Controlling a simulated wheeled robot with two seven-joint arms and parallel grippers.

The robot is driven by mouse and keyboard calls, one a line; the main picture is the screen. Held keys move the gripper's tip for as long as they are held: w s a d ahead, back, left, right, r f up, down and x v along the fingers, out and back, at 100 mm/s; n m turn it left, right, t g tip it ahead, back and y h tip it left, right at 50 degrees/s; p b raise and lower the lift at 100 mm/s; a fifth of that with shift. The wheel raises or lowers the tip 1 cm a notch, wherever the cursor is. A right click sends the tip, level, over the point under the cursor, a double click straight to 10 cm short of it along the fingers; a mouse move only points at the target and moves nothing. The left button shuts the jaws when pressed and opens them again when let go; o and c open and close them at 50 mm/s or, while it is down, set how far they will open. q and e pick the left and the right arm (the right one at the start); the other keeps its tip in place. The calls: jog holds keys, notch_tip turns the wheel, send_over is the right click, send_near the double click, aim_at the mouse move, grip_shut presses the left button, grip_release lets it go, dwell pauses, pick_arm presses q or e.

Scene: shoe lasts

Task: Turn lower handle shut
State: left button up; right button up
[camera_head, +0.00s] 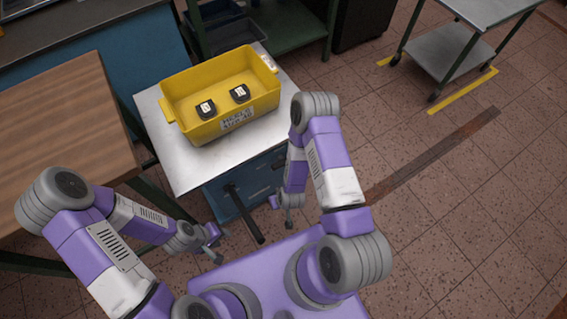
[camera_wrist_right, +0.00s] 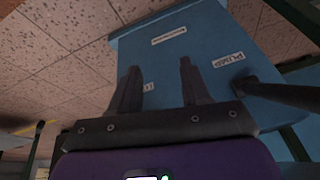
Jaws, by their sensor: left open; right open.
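A black bar handle (camera_head: 246,217) sticks out from the front of the blue cabinet (camera_head: 262,181) in the head view. In the right wrist view the handle (camera_wrist_right: 285,94) comes in at the right, beside a white PUMP label (camera_wrist_right: 228,60). I cannot tell whether it is the lower handle; no second handle shows clearly. My right gripper (camera_head: 281,210) is to the right of the handle, apart from it. In its wrist view the jaws (camera_wrist_right: 158,88) are open and empty, facing the blue panel. My left gripper (camera_head: 213,243) is open and empty, left of the handle.
A yellow crate (camera_head: 178,95) holding two dark labelled pieces stands on the cabinet's pale top (camera_head: 160,140). A wooden table (camera_head: 60,125) is close on the left. A metal cart (camera_head: 452,65) stands at the far right.

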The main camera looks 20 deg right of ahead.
aim_at(283, 166)
jog(key=w+d+f+n+t+h, duration=0.5)
jog(key=w+d+n+t, duration=0.1)
jog(key=d+n+t, duration=0.15)
jog(key=w+n+t, duration=0.1)
jog(key=w+n, duration=0.1)
jog(key=w+r+n+t, duration=0.1)
jog(key=w+n+t, duration=0.1)
jog(key=w+r+n+t, duration=0.1)
jog(key=w+n+t, duration=0.1)
jog(key=w, duration=0.1)
jog(key=shift+n, duration=0.25)
grip_shut()
